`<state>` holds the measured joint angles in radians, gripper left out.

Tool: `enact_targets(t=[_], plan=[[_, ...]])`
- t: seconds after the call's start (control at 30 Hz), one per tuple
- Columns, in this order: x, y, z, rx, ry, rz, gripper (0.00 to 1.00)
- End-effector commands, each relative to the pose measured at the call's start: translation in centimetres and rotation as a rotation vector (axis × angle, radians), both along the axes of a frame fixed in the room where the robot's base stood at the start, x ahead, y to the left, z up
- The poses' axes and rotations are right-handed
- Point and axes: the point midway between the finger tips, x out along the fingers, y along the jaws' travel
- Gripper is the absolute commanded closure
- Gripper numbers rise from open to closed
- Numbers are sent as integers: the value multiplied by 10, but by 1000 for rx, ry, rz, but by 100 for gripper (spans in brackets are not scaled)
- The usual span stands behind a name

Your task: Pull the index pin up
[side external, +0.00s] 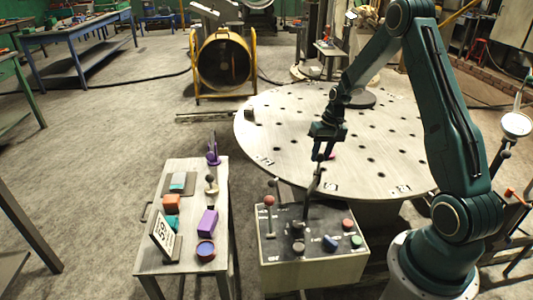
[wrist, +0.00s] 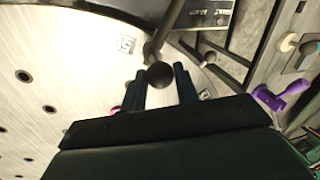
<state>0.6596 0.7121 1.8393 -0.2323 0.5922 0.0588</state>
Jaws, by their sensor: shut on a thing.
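In the side view my gripper (side external: 318,157) points down over the near edge of the round table, above the control box. In the wrist view my gripper (wrist: 160,88) has its two dark fingers on either side of a black ball knob (wrist: 160,74) and is shut on it. A dark rod (side external: 309,198) runs from below the fingertips down toward the control box in the side view. I cannot tell for sure whether this knob and rod are the index pin.
The control box (side external: 315,270) carries coloured buttons and a red-knobbed lever (side external: 269,201) close to the rod. The round table (side external: 275,125) has many holes. A side cart (side external: 183,253) at left holds several small objects. A yellow fan (side external: 224,62) stands behind.

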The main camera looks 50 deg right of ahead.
Motion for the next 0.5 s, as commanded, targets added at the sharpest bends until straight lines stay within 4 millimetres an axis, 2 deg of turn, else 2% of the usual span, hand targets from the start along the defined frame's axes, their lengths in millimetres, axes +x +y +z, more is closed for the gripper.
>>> enact_targets(t=[0.1, 0.37, 0.4, 0.5], plan=[[0, -1, 9, -1, -1, -1, 100], [0, -1, 11, -1, -3, -1, 100], [1, -1, 11, -1, -4, 0, 64], [0, -1, 10, -1, -3, -1, 48]])
